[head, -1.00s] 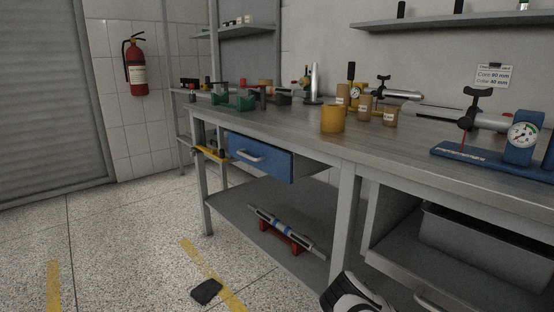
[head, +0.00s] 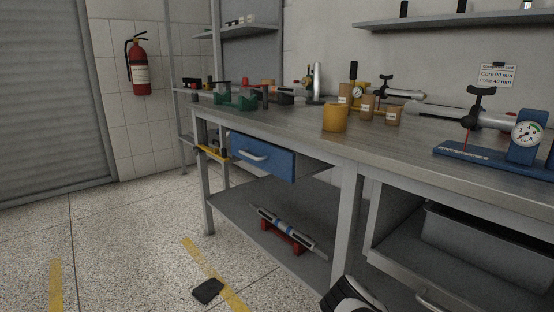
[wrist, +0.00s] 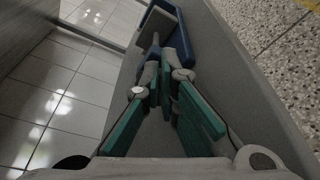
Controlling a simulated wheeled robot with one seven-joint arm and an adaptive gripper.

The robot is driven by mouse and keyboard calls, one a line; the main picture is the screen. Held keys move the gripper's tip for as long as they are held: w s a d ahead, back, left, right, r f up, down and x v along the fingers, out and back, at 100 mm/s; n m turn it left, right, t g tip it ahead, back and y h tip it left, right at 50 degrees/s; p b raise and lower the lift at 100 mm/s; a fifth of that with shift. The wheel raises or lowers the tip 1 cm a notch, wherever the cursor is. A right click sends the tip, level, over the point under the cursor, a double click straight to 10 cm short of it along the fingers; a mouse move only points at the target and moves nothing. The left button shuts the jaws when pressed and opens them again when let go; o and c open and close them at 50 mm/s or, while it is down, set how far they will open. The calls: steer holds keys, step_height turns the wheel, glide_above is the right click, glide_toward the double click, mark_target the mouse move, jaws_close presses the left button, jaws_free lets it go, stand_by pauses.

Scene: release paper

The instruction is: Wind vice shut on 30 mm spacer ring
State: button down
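A green device that looks like the vice (head: 238,101) stands on the far left part of the workbench in the head view. Its jaw gap is too small to make out, and I cannot pick out a spacer ring in it. My gripper (wrist: 160,72) shows in the wrist view, with green finger links and grey joints. Its tips lie near a blue part (wrist: 163,22) that I cannot identify. Whether the fingers are open or shut is unclear, and I see nothing clearly held. The head view does not show my fingers.
A blue gauge stand (head: 522,148) is at the right. A blue drawer (head: 262,156) sticks out below the bench top. A black object (head: 208,291) lies on the floor.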

steer(key=shift+s+f, duration=0.2)
steer(key=shift+f, duration=0.25)
steer(key=shift+s+a, duration=0.1)
steer(key=shift+a, duration=0.1)
steer(key=shift+a+r, duration=0.1)
steer(key=shift+a, duration=0.05)
steer(key=shift+w+d+f+v, duration=0.1)
steer(key=shift+w+v, duration=0.05)
steer(key=shift+v, duration=0.8)
steer(key=shift+w+d+f+v, duration=0.1)
steer(key=shift+w+f+v, duration=0.1)
steer(key=shift+v, duration=0.8)
steer(key=shift+w+d+f+v, duration=0.1)
steer(key=shift+w+d+v, duration=0.05)
steer(key=shift+v, duration=0.8)
